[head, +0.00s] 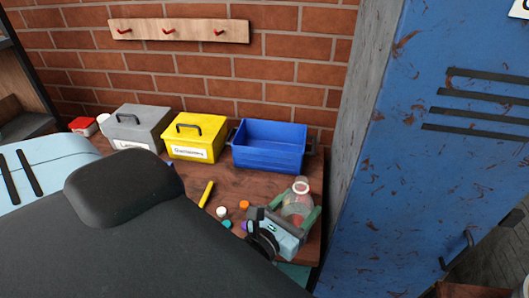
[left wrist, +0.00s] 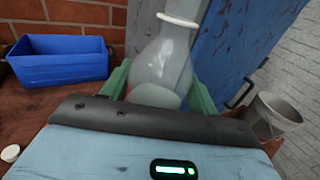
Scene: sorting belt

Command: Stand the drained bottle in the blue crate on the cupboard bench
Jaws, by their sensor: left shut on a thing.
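The clear plastic bottle (head: 299,200) stands upright, its neck with a white ring at the top, at the front right end of the wooden bench. My left gripper (head: 297,212) is shut on it, with green fingers on both sides of its body. In the left wrist view the bottle (left wrist: 165,60) rises between the green fingers (left wrist: 160,90); its base is hidden. The blue crate (head: 268,150) sits at the back right of the bench against the brick wall, and looks empty. It also shows in the left wrist view (left wrist: 60,66), left of the bottle. My right gripper is not in view.
A yellow box (head: 195,148) and a grey box (head: 135,130) stand left of the crate. A yellow marker (head: 206,194) and several caps lie on the bench (head: 225,178). A blue locker (head: 430,180) stands to the right; a bucket (left wrist: 275,115) is beyond.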

